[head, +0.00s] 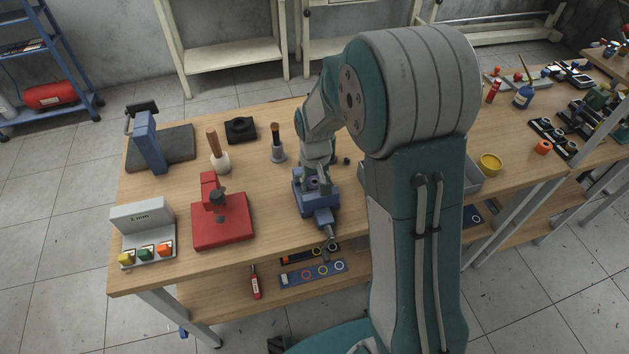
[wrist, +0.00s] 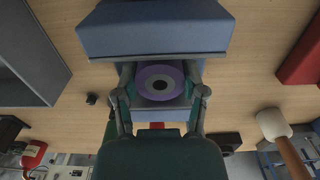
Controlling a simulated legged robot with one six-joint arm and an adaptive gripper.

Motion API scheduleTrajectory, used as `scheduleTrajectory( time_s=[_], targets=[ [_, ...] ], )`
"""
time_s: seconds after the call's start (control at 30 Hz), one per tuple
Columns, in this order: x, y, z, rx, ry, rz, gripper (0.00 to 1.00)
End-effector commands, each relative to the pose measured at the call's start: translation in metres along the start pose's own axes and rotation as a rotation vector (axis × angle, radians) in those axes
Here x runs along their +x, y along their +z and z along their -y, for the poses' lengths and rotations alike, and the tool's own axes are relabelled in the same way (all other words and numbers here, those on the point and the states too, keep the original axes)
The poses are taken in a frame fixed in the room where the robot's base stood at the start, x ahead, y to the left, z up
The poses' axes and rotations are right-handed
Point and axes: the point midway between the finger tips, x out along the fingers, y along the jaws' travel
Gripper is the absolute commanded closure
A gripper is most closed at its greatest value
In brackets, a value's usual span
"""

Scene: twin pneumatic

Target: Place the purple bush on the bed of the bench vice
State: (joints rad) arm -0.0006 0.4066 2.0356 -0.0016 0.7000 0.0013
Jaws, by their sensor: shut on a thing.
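The purple bush (wrist: 147,75) is a short ring with a dark hole, seen end-on in the wrist view. My gripper (wrist: 160,77) is shut on it, one finger on each side. The blue bench vice (head: 323,216) stands near the front edge of the table in the head view. One big vice block (wrist: 155,32) fills the top of the wrist view, and the bush sits between it and a lower blue-grey part. In the head view my gripper (head: 314,178) is down at the vice. I cannot tell whether the bush touches the bed, which is mostly hidden.
A red press (head: 222,220) stands left of the vice. A grey bin (wrist: 30,55) is close on the wrist view's left. Bare wood lies between the vice and press.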

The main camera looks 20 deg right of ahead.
Motion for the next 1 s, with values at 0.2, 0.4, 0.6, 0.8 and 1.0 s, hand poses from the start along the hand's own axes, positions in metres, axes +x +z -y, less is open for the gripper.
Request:
scheduleTrajectory(
  time_s=[0.2, 0.4, 0.6, 0.8, 1.0],
  targets=[
    [0.002, 0.0, 0.0, 0.0, 0.0, -0.001, 1.0],
    [0.005, -0.001, 0.0, 0.0, 0.0, -0.001, 1.0],
    [0.008, 0.0, 0.0, 0.0, 0.0, -0.001, 1.0],
    [0.01, 0.0, 0.0, 0.0, 0.0, -0.001, 0.1],
    [0.01, 0.0, 0.0, 0.0, 0.0, -0.001, 0.05]
  ],
)
